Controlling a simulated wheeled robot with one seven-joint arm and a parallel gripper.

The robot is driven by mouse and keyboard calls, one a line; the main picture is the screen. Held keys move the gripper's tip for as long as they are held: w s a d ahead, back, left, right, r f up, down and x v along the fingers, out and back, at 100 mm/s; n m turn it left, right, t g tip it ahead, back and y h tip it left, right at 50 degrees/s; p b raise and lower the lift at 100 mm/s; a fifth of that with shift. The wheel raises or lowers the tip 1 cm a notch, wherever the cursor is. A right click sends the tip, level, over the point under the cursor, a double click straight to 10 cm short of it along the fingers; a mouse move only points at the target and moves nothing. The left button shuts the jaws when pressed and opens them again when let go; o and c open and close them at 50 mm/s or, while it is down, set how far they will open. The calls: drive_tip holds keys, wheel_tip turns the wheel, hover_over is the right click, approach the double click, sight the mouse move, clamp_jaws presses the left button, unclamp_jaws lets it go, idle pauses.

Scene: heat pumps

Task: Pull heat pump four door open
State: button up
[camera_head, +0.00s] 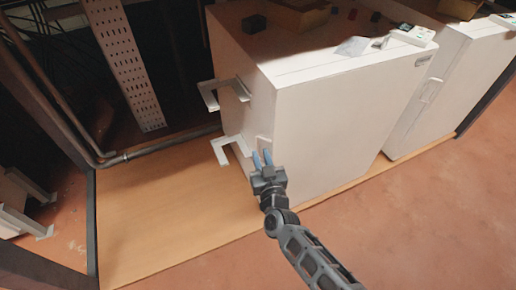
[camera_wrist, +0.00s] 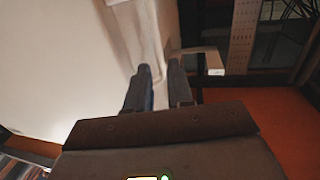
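A white heat pump (camera_head: 325,125) stands on a wooden platform, its front door (camera_head: 350,130) flush with the body. Its door handle (camera_head: 263,143) is a pale vertical piece near the front's left edge, partly hidden by my gripper. My gripper (camera_head: 262,158) is at this handle, its blue-grey fingers pointing up towards it. In the wrist view, the fingers (camera_wrist: 160,72) are apart, and the pale handle (camera_wrist: 158,35) runs down towards the gap between them. Whether they touch it is not clear. I cannot read the unit's number.
Two white angled brackets (camera_head: 228,92) jut from the unit's left side, close to my gripper. A second white heat pump (camera_head: 455,75) stands to the right. Small items lie on top of the near unit. The reddish floor (camera_head: 420,220) in front is clear.

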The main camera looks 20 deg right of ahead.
sight(257, 144)
drive_tip(key=shift+w+d+b, duration=0.25)
drive_tip(key=shift+w+b, duration=0.05)
drive_tip(key=shift+w, duration=0.85)
drive_tip(key=shift+w+d+b, duration=0.2)
drive_tip(key=shift+w+b, duration=0.1)
drive_tip(key=shift+w, duration=0.8)
clamp_jaws()
